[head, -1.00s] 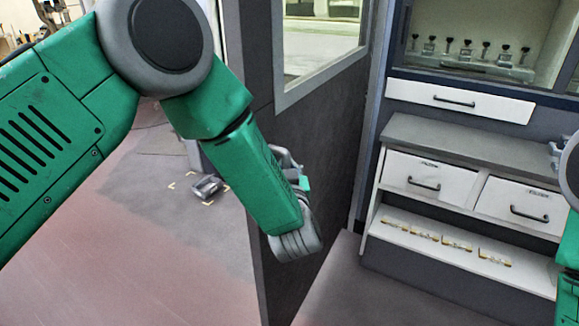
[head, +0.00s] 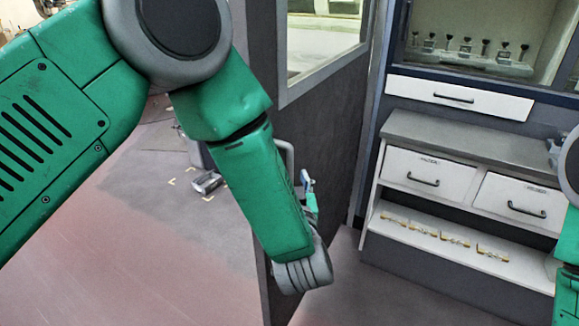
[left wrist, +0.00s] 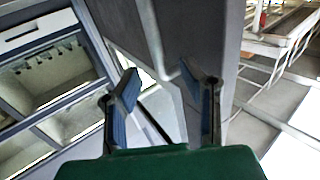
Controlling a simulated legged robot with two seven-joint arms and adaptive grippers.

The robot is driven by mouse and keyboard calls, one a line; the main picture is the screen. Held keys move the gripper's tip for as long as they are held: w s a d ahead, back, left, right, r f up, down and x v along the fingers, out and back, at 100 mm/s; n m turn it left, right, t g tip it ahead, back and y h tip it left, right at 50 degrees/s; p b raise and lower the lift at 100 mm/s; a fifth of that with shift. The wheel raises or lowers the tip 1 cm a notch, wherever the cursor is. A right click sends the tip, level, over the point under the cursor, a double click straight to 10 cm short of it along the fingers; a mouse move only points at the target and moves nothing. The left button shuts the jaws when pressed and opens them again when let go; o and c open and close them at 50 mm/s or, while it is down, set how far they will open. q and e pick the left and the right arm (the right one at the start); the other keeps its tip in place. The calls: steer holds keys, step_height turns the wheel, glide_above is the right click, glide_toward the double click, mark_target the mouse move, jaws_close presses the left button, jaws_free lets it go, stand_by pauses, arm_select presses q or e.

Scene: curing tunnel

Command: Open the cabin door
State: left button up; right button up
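The cabin door (head: 330,140) is a dark grey panel with a window, standing at an angle to the right of my left arm. A grey looped handle (head: 287,152) shows beside my left forearm, partly covered by it. My left gripper (head: 308,190) is mostly hidden behind my wrist in the head view. In the left wrist view the left gripper (left wrist: 160,72) is open, its two blue-padded fingers apart. The door (left wrist: 205,30) and a curved pale bar (left wrist: 152,35) lie just beyond the fingertips. Contact cannot be told.
Right of the door stand a grey counter (head: 470,145) with white drawers, a lower shelf (head: 440,235) with small parts, and a glass-fronted cabinet (head: 470,50). Open floor (head: 150,240) lies to the left. A small grey object (head: 207,182) lies on it among yellow corner marks.

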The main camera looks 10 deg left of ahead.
arm_select(q)
steer(key=v, duration=0.5)
steer(key=shift+s, duration=0.2)
steer(key=shift+f, duration=0.1)
steer(key=s+a+f+m+g+h+b, duration=0.1)
steer(key=s+a+f+g+h+b, duration=0.15)
steer(key=f, duration=0.55)
steer(key=s+a+f+m+g+h+b, duration=0.1)
steer(key=s+a+f+g, duration=0.2)
steer(key=f, duration=0.6)
steer(key=s+a+f+m+g+h+b, duration=0.1)
steer(key=s+a+f+g+h+b, duration=0.15)
steer(key=f, duration=0.55)
steer(key=s+a+f+g, duration=0.3)
steer(key=s, duration=0.4)
steer(key=s+a+f+g+b, duration=0.1)
steer(key=s+a+f+g, duration=0.1)
steer(key=s, duration=0.6)
steer(key=s+a+f+m+g+b, duration=0.1)
steer(key=s+a+f+g, duration=0.2)
steer(key=s, duration=0.4)
step_height(320, 180, down, 3)
steer(key=shift+s+a+r+g, duration=0.1)
steer(key=shift+s+a+g, duration=0.2)
steer(key=shift+a, duration=0.55)
